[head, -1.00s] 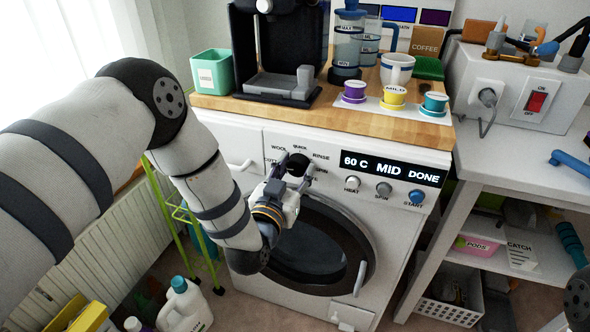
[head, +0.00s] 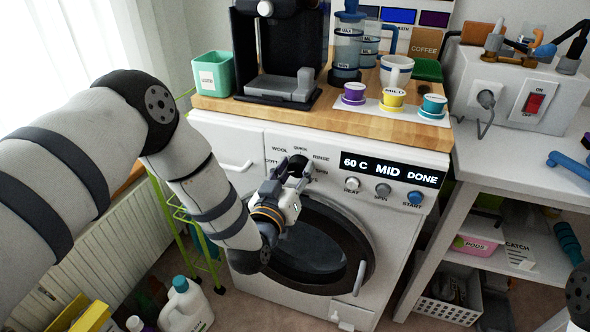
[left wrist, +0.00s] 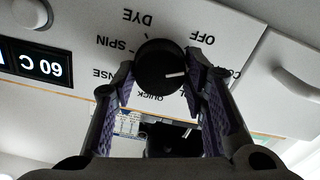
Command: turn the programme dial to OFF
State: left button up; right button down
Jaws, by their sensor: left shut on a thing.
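The programme dial (left wrist: 160,65) is a round black knob with a white pointer line, on the washing machine's white front panel. In the upside-down left wrist view, its pointer aims right, towards the partly hidden cotton label and below the OFF label (left wrist: 195,38). My left gripper (left wrist: 163,82) has one finger on each side of the dial and is shut on it. In the head view, the left gripper (head: 296,172) reaches the dial from below and covers part of it and some labels. My right gripper is out of view.
The lit display (head: 390,169) and the HEAT, SPIN and START buttons are right of the dial. The round door (head: 372,245) is below. A wooden worktop (head: 330,125) juts above, carrying a coffee machine (head: 300,88), a mint cup (head: 212,74) and coloured pods.

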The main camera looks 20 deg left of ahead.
pick_arm(q)
jog(key=shift+n, duration=2.2)
jog(key=o, duration=1.1)
jog(key=shift+o, duration=0.2)
jog(key=s, duration=1.2)
jog(key=shift+a, duration=0.25)
